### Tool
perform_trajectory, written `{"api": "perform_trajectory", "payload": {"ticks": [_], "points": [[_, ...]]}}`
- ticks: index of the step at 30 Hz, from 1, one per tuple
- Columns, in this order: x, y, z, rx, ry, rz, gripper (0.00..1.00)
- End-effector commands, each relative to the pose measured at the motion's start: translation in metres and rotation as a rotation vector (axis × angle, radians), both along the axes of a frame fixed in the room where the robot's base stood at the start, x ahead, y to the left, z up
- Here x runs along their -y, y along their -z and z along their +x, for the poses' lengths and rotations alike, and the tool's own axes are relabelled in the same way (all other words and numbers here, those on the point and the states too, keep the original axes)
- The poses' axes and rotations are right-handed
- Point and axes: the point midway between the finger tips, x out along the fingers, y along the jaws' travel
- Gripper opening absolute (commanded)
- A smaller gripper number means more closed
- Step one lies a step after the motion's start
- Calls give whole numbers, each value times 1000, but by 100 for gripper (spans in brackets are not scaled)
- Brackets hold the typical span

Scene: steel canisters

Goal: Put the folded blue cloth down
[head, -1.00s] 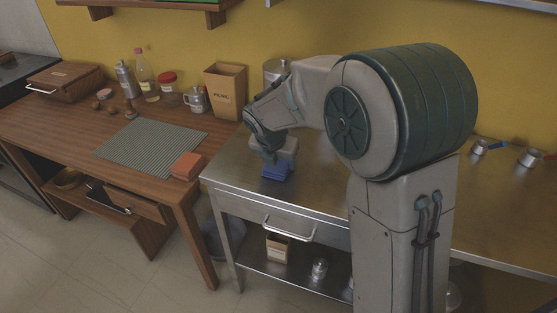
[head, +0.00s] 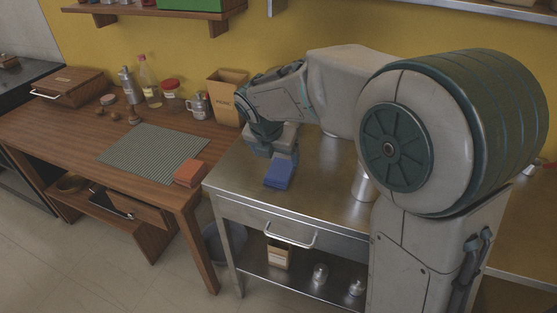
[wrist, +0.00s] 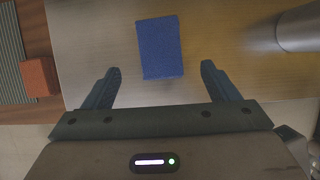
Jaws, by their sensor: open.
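The folded blue cloth (head: 280,172) lies on the steel table (head: 325,205), near its left end. In the wrist view the cloth (wrist: 160,47) is a flat blue rectangle on the metal top, lying beyond and between my fingertips and touching neither. My gripper (wrist: 160,78) is open and empty, with a finger on each side. In the head view my gripper (head: 272,150) is just behind the cloth, above the tabletop, and its fingertips are hard to make out.
A steel canister (head: 363,184) stands right of the cloth, partly hidden by my arm; a canister also shows in the wrist view (wrist: 299,28). On the wooden table (head: 60,130) left are an orange block (head: 190,172), a striped mat (head: 150,152), jars and a wooden bin (head: 226,95).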

Motion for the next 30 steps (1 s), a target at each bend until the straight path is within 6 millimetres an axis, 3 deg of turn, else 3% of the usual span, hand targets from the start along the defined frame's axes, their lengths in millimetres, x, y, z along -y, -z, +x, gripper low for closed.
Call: {"api": "perform_trajectory", "payload": {"ticks": [1, 6, 17, 23, 30], "points": [[-1, -12, -3, 4, -1, 2, 81], [-4, -32, -12, 1, 0, 1, 81], [3, -39, -20, 3, 70, 25, 81], [48, -40, -48, 20, 496, 176, 81], [104, -33, -100, 52, 1191, 403, 81]]}}
